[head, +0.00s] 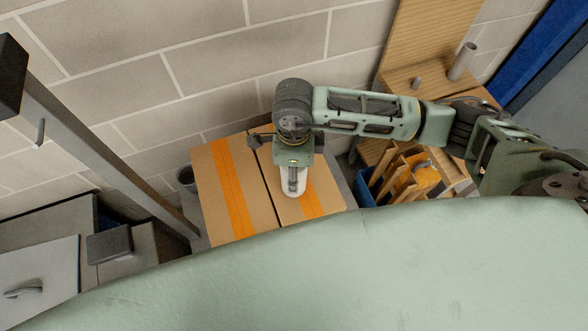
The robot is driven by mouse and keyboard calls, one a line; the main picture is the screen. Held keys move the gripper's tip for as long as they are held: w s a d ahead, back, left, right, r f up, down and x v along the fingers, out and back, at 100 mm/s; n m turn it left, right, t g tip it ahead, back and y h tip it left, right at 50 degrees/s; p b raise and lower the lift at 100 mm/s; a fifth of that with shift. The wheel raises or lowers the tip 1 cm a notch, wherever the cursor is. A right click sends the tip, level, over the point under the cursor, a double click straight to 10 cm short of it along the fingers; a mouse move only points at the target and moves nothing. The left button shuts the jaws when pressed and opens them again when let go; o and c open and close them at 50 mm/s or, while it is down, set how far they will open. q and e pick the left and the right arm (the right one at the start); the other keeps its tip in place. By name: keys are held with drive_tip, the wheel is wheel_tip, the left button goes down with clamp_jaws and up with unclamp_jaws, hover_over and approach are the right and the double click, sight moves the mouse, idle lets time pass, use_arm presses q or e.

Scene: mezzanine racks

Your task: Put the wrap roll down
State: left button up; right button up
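My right arm reaches in from the right, and its gripper (293,182) points down over two cardboard boxes. A whitish, rounded piece, which looks like the wrap roll (301,190), shows around the front finger. The gripper appears shut on it; the far finger is hidden. I cannot tell whether the roll touches the box below. The left box (207,180) and the right box (330,190) stand side by side, each with an orange stripe. My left gripper is not in view.
A blue bin (366,190) of wooden pieces stands right of the boxes, near wooden boards (425,40) and a grey tube (462,62). A grey post (110,150) slants at left. A dark cup (186,178) stands beside the boxes. A block wall (220,60) closes the back.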

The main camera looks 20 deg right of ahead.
wheel_tip(320, 180, up, 11)
drive_tip(key=b, duration=0.2)
drive_tip(key=shift+f+b, duration=0.2)
drive_tip(key=shift+b, duration=0.2)
